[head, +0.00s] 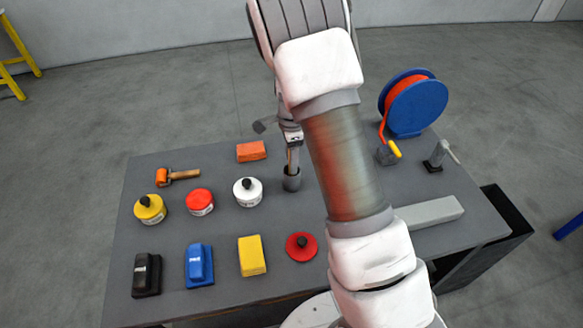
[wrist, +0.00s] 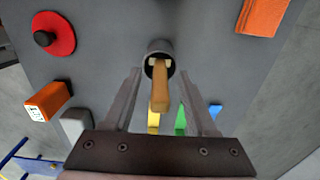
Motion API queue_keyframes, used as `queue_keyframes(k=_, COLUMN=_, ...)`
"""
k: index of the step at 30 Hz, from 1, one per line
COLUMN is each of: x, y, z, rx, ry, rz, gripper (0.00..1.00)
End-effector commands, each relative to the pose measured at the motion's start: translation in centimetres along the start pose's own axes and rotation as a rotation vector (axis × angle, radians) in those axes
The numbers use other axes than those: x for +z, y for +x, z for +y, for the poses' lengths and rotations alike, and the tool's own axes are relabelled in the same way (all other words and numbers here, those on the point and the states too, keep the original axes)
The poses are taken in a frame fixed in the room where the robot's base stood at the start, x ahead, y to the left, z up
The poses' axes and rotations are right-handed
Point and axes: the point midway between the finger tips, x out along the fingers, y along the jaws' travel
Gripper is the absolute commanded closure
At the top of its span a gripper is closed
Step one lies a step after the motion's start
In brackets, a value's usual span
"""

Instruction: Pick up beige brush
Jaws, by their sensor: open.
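The beige brush shows as a tan wooden handle (wrist: 160,92) standing in a small dark grey cup (wrist: 153,45); its other end is hidden in the cup. In the head view, a sliver of the handle (head: 294,158) shows between my gripper and the cup (head: 291,182). My gripper (wrist: 160,74) is open, with one finger on each side of the handle in the wrist view. Gaps show between the handle and both fingers. In the head view, my gripper (head: 292,142) is above the cup, and my arm hides part of the table.
On the grey table (head: 225,225) are a white tin (head: 248,194), an orange block (head: 251,151), a red tin (head: 200,204), a yellow block (head: 252,257) and a red disc (head: 302,247). A blue reel (head: 418,108) and a grey bar (head: 430,212) are at right.

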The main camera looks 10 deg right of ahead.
Motion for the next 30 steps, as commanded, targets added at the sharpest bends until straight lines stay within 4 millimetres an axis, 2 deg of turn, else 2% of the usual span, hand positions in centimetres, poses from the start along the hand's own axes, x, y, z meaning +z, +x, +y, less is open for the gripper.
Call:
queue_keyframes(k=3, x=0.0, y=0.91, z=0.04, rx=0.001, ry=0.0, rz=0.0, gripper=0.43)
queue_keyframes(k=10, x=0.01, y=0.99, z=0.0, rx=0.0, ry=0.0, rz=0.0, gripper=0.43)
queue_keyframes(k=18, x=0.01, y=0.96, z=0.0, rx=0.0, ry=0.0, rz=0.0, gripper=0.91)
queue_keyframes(k=20, x=0.01, y=0.96, z=0.0, rx=0.0, ry=0.0, rz=0.0, gripper=1.0)
queue_keyframes(k=30, x=0.01, y=0.94, z=-0.01, rx=0.0, ry=0.0, rz=0.0, gripper=1.0)
